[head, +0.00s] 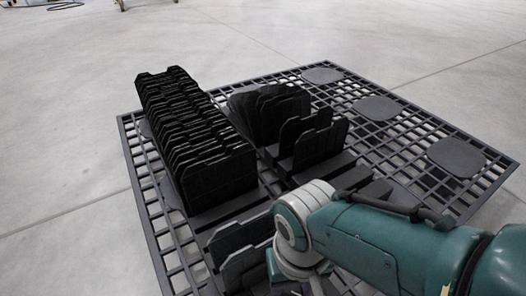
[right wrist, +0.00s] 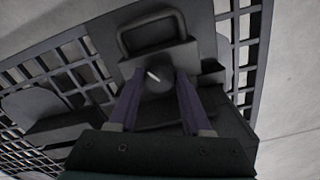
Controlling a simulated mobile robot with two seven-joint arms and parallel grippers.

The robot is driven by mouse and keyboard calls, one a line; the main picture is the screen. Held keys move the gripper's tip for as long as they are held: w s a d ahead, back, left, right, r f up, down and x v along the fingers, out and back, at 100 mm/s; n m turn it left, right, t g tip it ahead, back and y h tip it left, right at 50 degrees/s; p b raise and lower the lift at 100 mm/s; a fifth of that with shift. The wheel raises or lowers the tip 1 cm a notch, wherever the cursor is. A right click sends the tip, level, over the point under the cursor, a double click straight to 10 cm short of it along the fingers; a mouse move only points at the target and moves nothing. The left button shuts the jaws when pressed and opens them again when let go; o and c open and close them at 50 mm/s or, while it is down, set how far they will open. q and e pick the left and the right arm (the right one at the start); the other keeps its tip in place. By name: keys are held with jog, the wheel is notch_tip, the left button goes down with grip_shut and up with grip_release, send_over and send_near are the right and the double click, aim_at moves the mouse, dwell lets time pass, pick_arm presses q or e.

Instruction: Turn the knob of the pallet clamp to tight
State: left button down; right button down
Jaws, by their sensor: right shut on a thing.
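The clamp's knob (right wrist: 154,84) shows in the right wrist view as a dark round piece with a short white mark that slants to the upper left. It sits on a grey clamp body (right wrist: 190,52) below a dark loop handle (right wrist: 150,30). My right gripper (right wrist: 157,80) is shut on the knob, with one purple-grey finger on each side of it. In the head view my right arm comes in from the right, and its gripper and the knob are hidden. My left gripper is not in view.
A dark grid pallet (head: 440,128) carries a long row of black plates (head: 215,170) and shorter groups of plates (head: 318,140). Flat round pads (head: 456,156) lie at its right side.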

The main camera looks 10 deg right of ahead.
aim_at(291, 293)
jog(key=m, duration=0.6)
jog(key=shift+m, duration=0.4)
dwell(0.4)
jog(key=shift+c, duration=1.7)
grip_release()
jog(key=shift+r, duration=0.1)
notch_tip(291, 293, up, 10)
jog(key=p, duration=0.9)
jog(key=shift+p, duration=0.3)
